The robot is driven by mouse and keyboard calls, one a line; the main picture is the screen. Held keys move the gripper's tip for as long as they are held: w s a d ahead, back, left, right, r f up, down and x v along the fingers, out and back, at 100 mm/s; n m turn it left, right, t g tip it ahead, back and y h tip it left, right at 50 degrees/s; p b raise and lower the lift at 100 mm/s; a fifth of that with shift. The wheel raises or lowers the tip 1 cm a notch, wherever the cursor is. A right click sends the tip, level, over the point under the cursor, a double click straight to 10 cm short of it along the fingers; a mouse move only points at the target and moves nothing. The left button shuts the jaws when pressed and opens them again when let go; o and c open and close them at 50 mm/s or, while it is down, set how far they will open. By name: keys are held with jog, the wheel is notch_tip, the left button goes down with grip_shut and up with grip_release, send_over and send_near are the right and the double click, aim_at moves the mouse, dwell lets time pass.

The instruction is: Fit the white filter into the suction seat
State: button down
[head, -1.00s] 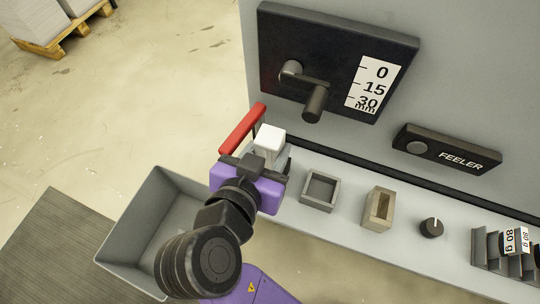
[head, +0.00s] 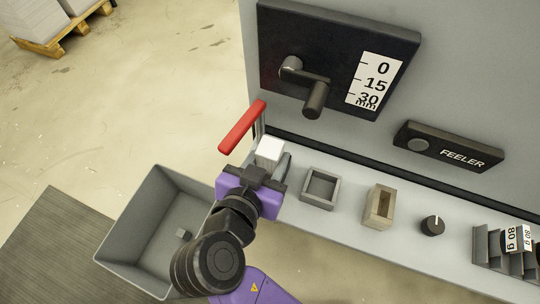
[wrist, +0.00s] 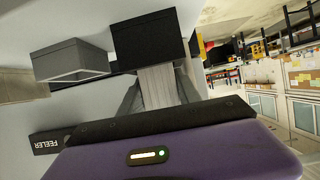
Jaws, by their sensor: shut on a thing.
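The white filter (head: 269,151) is a small pale block held between the fingertips of my gripper (head: 267,165) in the head view. In the wrist view it is a ribbed whitish block (wrist: 158,88) between the two grey fingers. My gripper is shut on it, beside the red lever. A grey square open-topped frame (head: 304,200) is fixed on the ledge just right of my gripper and looks like the suction seat, though no label shows. It looks empty. The filter is apart from it. The filter's lower part is hidden by my gripper.
A red lever (head: 242,127) stands close left of my gripper. A beige holder (head: 371,219), a dark knob (head: 432,226) and stepped weights (head: 485,246) line the ledge rightward. A black crank panel (head: 345,45) is behind. A grey bin (head: 128,226) holds a small grey block (head: 183,234).

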jog(key=c, duration=0.9)
grip_release()
jog(key=shift+f, duration=0.65)
jog(key=shift+o, duration=0.2)
jog(key=shift+s+d+f, duration=0.1)
jog(key=shift+r+p, duration=0.35)
jog(key=shift+r, duration=0.05)
jog(key=shift+s+r, duration=0.2)
jog(key=shift+r, duration=0.05)
jog(key=v, duration=1.1)
jog(key=shift+a+r+b, duration=0.25)
jog(key=shift+r+b, duration=0.1)
jog(key=shift+r, duration=0.1)
